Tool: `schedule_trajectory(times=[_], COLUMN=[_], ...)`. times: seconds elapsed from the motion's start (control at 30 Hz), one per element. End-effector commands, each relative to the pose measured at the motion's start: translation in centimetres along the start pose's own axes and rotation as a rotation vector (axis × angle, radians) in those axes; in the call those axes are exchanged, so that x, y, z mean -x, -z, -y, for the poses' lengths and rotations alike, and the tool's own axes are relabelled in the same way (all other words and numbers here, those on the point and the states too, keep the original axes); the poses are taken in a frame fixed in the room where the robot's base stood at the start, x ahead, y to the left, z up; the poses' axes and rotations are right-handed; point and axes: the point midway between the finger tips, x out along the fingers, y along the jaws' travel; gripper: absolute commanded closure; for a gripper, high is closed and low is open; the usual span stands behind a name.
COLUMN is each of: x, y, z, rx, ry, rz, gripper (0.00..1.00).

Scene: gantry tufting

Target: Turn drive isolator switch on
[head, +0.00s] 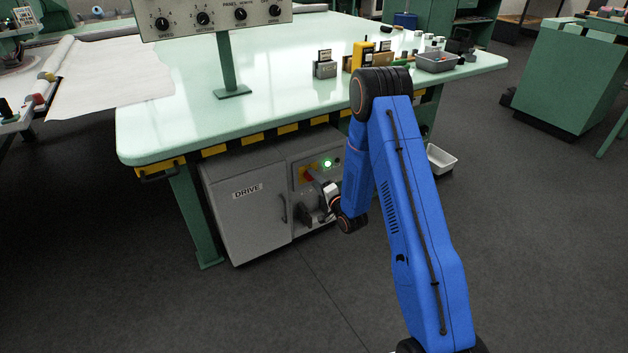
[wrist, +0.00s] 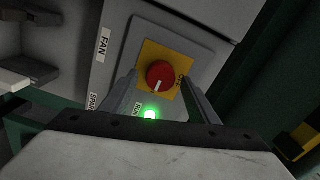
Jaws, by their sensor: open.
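The drive isolator switch is a round red knob (wrist: 160,74) on a yellow plate (wrist: 148,53). Its white mark points down toward a lit green lamp (wrist: 151,114). Small lettering at the plate's right edge is too blurred to read surely. My gripper (wrist: 158,79) is open, with one finger on each side of the knob; I cannot tell whether they touch it. In the head view the knob (head: 307,174) shows on the grey DRIVE cabinet (head: 240,220), beside the green lamp (head: 327,163). My gripper (head: 318,183) is just in front of it, partly covering the panel.
A FAN label (wrist: 103,44) is on the panel left of the switch. The cabinet stands under a pale green table (head: 270,90) with a yellow-and-black edge. A green table leg (head: 190,215) is at the left.

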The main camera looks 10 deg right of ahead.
Motion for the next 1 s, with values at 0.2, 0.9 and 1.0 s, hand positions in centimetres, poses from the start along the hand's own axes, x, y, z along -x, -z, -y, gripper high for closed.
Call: schedule_trajectory(times=[0.2,0.9,1.0], x=[4.0,15.7,16.2], y=[0.1,0.1,0.1], z=[-0.1,-0.1,-0.1], rx=[-0.002,-0.001,-0.001], ry=[-0.003,-0.003,-0.002], rz=[-0.002,-0.002,-0.002], gripper=[0.45,0.45,0.45])
